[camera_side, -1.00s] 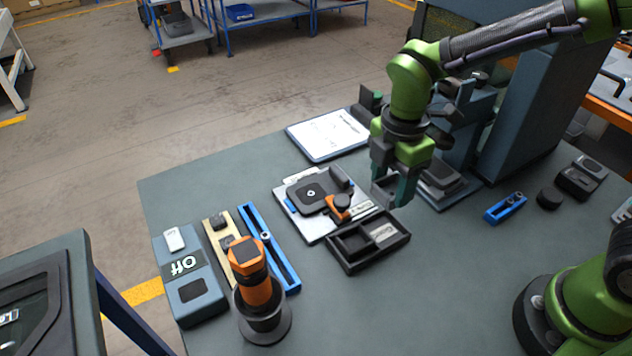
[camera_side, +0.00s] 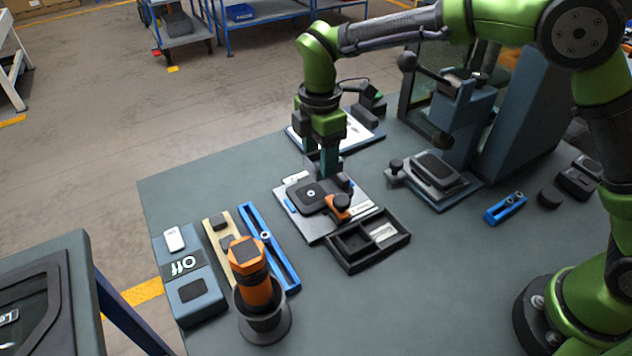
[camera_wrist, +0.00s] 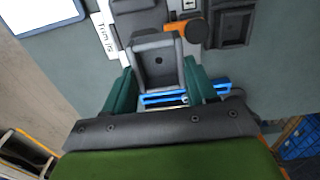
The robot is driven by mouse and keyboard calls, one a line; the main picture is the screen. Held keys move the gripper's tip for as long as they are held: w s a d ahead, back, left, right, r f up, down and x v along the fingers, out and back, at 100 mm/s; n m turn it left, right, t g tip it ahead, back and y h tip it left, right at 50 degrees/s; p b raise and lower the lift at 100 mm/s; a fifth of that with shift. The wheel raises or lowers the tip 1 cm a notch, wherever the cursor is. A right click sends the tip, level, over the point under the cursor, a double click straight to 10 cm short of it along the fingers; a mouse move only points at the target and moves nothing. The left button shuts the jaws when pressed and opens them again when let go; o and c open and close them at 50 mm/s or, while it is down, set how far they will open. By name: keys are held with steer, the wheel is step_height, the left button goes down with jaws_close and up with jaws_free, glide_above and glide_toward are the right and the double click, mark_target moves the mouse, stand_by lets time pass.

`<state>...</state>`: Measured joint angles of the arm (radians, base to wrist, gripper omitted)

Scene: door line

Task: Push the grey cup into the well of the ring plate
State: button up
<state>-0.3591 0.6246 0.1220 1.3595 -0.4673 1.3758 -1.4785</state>
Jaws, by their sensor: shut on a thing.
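My gripper (camera_side: 323,170) is shut on the grey cup (camera_side: 330,161), at the back edge of the pale jig board (camera_side: 322,229). In the wrist view my gripper (camera_wrist: 158,72) has its green fingers on both sides of the cup (camera_wrist: 157,62), a squarish, hollow grey piece with a small dark spot in its floor. On the board lies a dark rounded plate with a pale ring mark (camera_side: 310,193), which looks like the ring plate. The cup and fingers are beside and partly over its back. I cannot tell a well in it, or whether the cup touches it.
An orange clamp with a black knob (camera_side: 338,206) stands at the board's right. A black divided tray (camera_side: 368,244) lies in front of it, and a white sheet on a clipboard (camera_side: 352,135) behind. A press fixture (camera_side: 437,172) stands right; blue rail (camera_side: 268,246) lies left.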

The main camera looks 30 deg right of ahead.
mark_target(307, 154)
steer(key=shift+w+a+f, duration=0.2)
steer(key=shift+w+a, duration=0.1)
steer(key=shift+w, duration=0.3)
steer(key=shift+w+a+f, duration=0.2)
steer(key=shift+w+a, duration=0.1)
steer(key=shift+w, duration=0.25)
steer(key=shift+f, duration=2.8)
steer(key=shift+f, duration=1.05)
steer(key=o, duration=1.2)
steer(key=shift+o, duration=0.2)
step_height(307, 154, up, 17)
